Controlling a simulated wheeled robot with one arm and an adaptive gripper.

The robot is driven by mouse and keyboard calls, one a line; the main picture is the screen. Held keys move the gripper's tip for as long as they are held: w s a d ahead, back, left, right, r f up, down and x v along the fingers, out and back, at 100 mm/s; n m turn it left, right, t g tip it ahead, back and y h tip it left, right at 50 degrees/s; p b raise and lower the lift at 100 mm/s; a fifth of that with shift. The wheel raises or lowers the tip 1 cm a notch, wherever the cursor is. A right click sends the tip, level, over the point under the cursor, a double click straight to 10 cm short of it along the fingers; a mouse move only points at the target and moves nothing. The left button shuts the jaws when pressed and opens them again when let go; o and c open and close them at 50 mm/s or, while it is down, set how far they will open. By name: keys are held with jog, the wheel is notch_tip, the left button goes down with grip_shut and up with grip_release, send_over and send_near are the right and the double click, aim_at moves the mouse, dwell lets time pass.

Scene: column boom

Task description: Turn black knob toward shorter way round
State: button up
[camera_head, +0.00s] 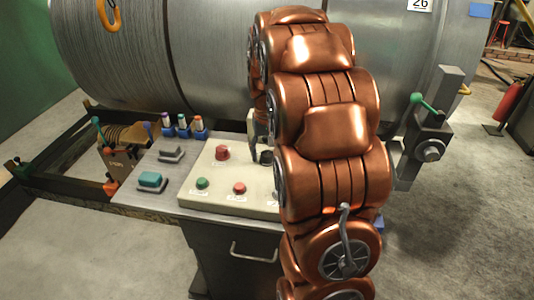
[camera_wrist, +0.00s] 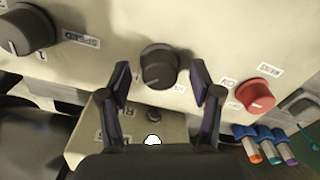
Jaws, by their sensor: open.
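The black knob (camera_wrist: 158,66) is round and dark, set on a pale control panel (camera_wrist: 110,40) in the wrist view. My gripper (camera_wrist: 160,76) is open, with one dark finger on each side of this knob and a visible gap on both sides. A second, larger black knob (camera_wrist: 26,30) sits at the upper left of the wrist view beside a printed label. In the head view my copper arm hides the right part of the panel (camera_head: 210,183), and the knob between the fingers cannot be made out clearly.
A red button (camera_wrist: 255,95) lies right of the fingers, with colored-tipped markers (camera_wrist: 264,145) beyond. In the head view the panel also has a green button (camera_head: 202,183) and red buttons. A large metal drum (camera_head: 190,60) stands behind it.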

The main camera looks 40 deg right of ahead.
aim_at(267, 153)
notch_tip(267, 153, up, 11)
jog(key=shift+r, duration=0.2)
dwell(0.3)
dwell(0.4)
jog(key=s+a+f+n+g+p, duration=0.1)
jog(key=s+a+f+n, duration=0.1)
jog(key=s+a, duration=0.9)
jog(key=s+a+f+n+p, duration=0.2)
jog(key=s+a+f+n, duration=0.1)
jog(key=s+a, duration=0.8)
jog(key=s+f, duration=0.1)
jog(key=s, duration=0.4)
jog(key=shift+a+f+g, duration=0.15)
jog(key=shift+g, duration=0.25)
